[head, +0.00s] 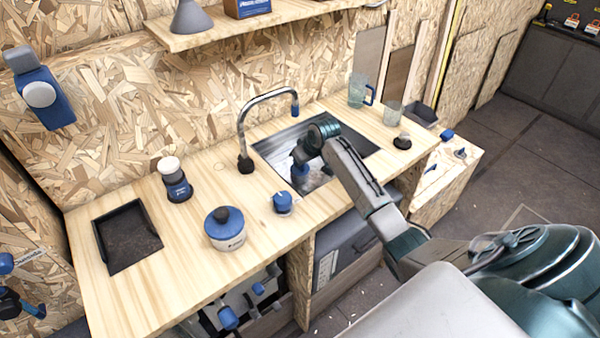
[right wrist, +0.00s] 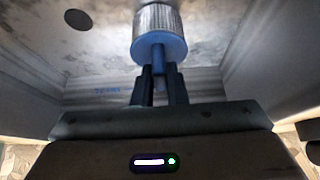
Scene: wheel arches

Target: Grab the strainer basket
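The strainer basket (right wrist: 157,25) shows in the right wrist view as a ribbed metal cylinder with a blue disc and a thin blue stem. My right gripper (right wrist: 160,75) has its narrow fingers close together on both sides of that stem, and they appear closed on it. In the head view my right gripper (head: 299,155) reaches down into the steel sink (head: 270,150). The blue part of the strainer basket (head: 299,176) shows just below it, partly hidden by the arm. I cannot tell whether the basket touches the sink floor. My left gripper is not in view.
A blue-lidded jar (head: 225,232), a small blue object (head: 283,203) and a blue-and-white dispenser (head: 177,183) stand to the left. Glasses (head: 359,90) stand to the right. A dark round hole (right wrist: 78,19) shows in the sink floor.

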